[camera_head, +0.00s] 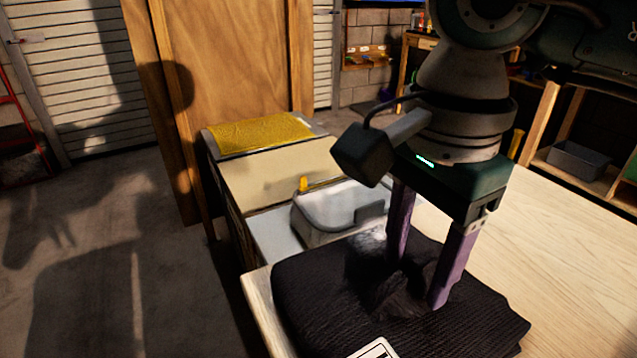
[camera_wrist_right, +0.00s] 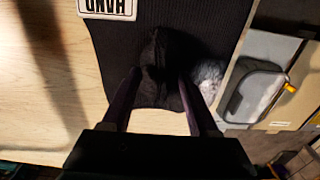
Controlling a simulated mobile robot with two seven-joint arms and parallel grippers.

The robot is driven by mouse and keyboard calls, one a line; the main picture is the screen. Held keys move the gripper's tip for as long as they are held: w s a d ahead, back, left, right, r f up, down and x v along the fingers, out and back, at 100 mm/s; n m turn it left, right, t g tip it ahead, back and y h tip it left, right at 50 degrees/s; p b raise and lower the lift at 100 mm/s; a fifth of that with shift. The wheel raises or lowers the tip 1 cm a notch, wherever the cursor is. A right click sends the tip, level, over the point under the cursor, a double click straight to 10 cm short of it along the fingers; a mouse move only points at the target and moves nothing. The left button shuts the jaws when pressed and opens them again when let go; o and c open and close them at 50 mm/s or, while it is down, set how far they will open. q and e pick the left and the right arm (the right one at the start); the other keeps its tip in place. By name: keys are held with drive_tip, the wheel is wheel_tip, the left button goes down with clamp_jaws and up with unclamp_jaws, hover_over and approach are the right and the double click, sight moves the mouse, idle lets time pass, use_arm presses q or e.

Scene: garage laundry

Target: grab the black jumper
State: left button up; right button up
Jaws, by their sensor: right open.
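The black jumper (camera_head: 315,295) lies folded on the light wooden table, ribbed, with a white label at its near edge. In the right wrist view the jumper (camera_wrist_right: 210,35) fills the upper middle, its label at the top. My right gripper (camera_head: 415,280) points down over the jumper, its two purple fingers open and apart. In the right wrist view the gripper (camera_wrist_right: 159,76) has a raised dark fold of the cloth between its fingertips. Whether the fingertips touch the cloth, I cannot tell. My left gripper is not in view.
A clear-lidded grey container (camera_head: 322,212) with a yellow tab stands just beyond the jumper. A fluffy grey patch (camera_wrist_right: 208,75) shows at the jumper's edge. A yellow-topped unit (camera_head: 260,132) is farther back. The wooden table (camera_head: 575,240) is bare to the right.

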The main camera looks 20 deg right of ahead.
clamp_jaws()
idle(0.3)
idle(1.0)
